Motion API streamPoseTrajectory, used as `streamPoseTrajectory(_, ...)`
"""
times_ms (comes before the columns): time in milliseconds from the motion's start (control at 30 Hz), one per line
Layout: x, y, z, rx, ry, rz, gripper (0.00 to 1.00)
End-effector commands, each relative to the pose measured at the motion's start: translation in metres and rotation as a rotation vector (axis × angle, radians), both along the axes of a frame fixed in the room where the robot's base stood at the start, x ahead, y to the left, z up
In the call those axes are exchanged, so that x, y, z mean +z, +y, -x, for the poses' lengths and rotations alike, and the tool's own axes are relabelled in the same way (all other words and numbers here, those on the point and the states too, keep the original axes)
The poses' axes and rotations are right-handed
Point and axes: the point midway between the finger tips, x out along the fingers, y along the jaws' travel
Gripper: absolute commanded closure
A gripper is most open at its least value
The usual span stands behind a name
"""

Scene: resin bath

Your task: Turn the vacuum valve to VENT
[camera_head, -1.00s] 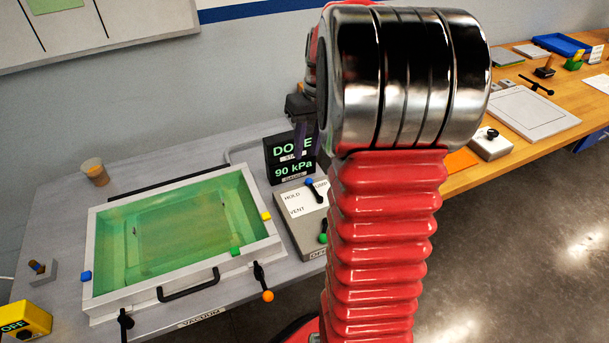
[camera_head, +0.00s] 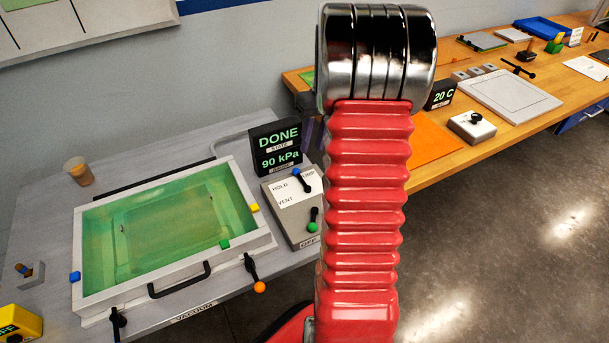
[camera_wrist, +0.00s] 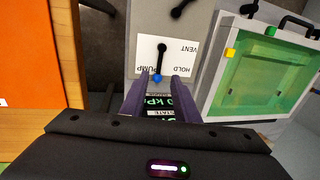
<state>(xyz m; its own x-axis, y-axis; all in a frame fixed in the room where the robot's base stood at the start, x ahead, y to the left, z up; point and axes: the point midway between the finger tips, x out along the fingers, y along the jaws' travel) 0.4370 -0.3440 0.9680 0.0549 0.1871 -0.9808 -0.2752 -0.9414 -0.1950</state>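The vacuum valve is a black lever with a blue tip (camera_head: 302,180) on a white label (camera_head: 285,189) marked HOLD, PUMP and VENT. The lever also shows in the wrist view (camera_wrist: 161,60), its blue tip at the PUMP/HOLD side, closer to PUMP, away from VENT. My gripper (camera_wrist: 159,82) is open, with purple fingers apart. In the wrist view the blue tip appears between the fingertips; I cannot tell whether they are around it or above it. In the head view my arm hides most of the gripper. The display (camera_head: 277,147) reads DONE and 90 kPa.
A second black lever with a green tip (camera_head: 313,220) sits on the same grey box, near OFF. The vacuum tank (camera_head: 170,287) with green liquid and an orange-tipped handle (camera_head: 255,274) stands to the left. The wooden bench (camera_head: 455,150) is to the right.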

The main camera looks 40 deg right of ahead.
Motion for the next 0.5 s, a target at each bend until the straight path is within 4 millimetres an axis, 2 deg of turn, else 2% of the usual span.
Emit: streamPoseTrajectory(500, -0.077, 0.015, -0.004, 0.000, 0.002, -0.003, 0.72)
